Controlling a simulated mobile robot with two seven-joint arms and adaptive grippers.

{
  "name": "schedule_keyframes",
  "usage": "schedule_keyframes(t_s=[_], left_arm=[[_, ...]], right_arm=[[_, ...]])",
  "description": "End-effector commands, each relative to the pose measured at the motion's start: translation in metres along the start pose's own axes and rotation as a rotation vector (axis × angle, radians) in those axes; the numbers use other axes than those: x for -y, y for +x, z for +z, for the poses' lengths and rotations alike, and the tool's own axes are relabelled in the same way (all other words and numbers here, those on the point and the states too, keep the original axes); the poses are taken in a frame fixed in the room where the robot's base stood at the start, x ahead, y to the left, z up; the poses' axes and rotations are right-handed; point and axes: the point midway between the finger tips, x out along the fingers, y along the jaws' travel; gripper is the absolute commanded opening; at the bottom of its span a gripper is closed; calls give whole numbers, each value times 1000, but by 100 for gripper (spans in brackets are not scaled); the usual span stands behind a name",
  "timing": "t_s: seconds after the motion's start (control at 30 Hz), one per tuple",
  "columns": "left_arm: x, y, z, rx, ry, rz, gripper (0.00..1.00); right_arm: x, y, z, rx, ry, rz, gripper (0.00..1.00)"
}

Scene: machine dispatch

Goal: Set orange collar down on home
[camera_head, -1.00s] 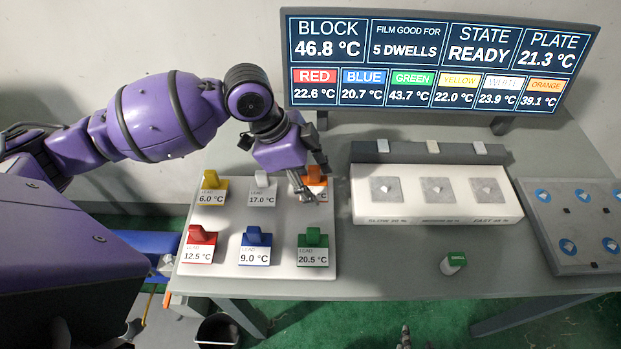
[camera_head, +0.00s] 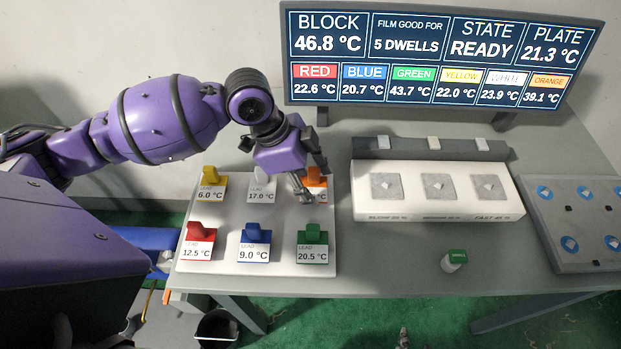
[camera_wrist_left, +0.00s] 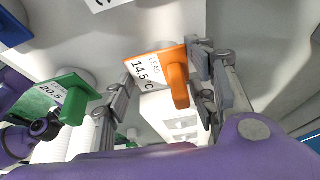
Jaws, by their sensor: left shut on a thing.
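The orange collar (camera_head: 317,181), with a white tag, is at the back right corner of the white board (camera_head: 225,267). My left gripper (camera_head: 307,186) is over that corner and partly hides the collar. In the left wrist view the orange collar (camera_wrist_left: 174,74) shows between my two fingers, its tag reading 14.5 °C. My left gripper (camera_wrist_left: 165,75) is shut on it. The collar's home spot is hidden beneath it, and I cannot tell whether the collar touches the board. My right gripper is not in view.
Yellow (camera_head: 209,176), white (camera_head: 262,184), red (camera_head: 199,232), blue (camera_head: 255,234) and green (camera_head: 312,235) collars stand close by on the board. A white block with grey pads (camera_head: 435,205) is just to the right. A small green-topped piece (camera_head: 456,258) stands on the table.

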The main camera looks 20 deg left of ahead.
Motion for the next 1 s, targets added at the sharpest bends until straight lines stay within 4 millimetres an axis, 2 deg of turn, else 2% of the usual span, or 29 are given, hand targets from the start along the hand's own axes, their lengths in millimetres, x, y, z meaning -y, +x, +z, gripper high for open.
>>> schedule_keyframes(t_s=[0.03,0.07,0.2,0.5,0.63,0.77,1.0], left_arm=[[0,1,0,0,0,0,21],[0,1,0,-1,0,0,55],[0,1,0,-1,1,-1,73],[0,1,0,0,0,0,74],[1,-6,0,0,1,-2,74],[1,-27,0,1,2,-6,74],[1,-79,1,1,2,-6,74]], right_arm=[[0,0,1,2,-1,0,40],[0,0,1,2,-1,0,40],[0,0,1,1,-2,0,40],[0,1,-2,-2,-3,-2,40],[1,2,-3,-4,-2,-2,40],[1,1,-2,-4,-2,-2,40],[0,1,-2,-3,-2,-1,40]])
